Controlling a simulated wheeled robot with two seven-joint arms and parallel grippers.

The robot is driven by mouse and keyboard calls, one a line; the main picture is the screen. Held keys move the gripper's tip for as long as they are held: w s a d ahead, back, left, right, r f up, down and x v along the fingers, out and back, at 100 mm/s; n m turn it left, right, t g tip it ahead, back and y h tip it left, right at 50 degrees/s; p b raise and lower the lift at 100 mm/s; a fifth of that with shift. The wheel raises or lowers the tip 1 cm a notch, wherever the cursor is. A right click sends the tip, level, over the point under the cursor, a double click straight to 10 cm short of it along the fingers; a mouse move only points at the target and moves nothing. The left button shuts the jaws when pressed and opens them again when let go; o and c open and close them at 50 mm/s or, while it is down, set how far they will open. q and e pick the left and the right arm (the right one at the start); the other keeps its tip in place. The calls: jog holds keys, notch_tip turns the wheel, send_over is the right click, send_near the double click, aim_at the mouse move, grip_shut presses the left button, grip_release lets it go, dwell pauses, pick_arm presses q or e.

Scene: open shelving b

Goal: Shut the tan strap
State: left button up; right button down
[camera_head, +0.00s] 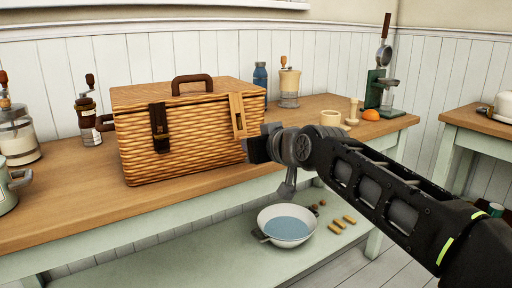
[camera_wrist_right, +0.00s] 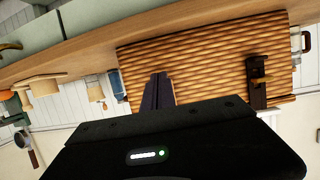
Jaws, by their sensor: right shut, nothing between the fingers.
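The wicker basket (camera_head: 190,150) stands on the wooden counter with its lid down. The tan strap (camera_head: 238,114) is at the right of its front, running down from the lid edge, slightly slanted. Whether it is fastened cannot be told. My right gripper (camera_head: 252,149) is shut and empty just below and right of the strap's lower end, close to the basket front. In the right wrist view its dark fingers (camera_wrist_right: 157,90) point at the wicker front (camera_wrist_right: 205,55); the tan strap is not clearly visible there. My left gripper is not in view.
A dark brown strap (camera_head: 159,128) is at the left of the basket front. Grinders (camera_head: 88,118) and jars flank the basket. A tan cup (camera_head: 330,118) and an orange (camera_head: 371,115) lie to the right. A bowl (camera_head: 287,225) sits on the lower shelf.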

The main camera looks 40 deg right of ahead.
jog(key=shift+f+x, duration=0.2)
jog(key=shift+x, duration=0.7)
jog(key=shift+f+x, duration=0.15)
jog(key=shift+x, duration=0.75)
jog(key=shift+s, duration=0.15)
jog(key=shift+r, duration=0.1)
jog(key=shift+r+p, duration=0.45)
jog(key=shift+r, duration=0.3)
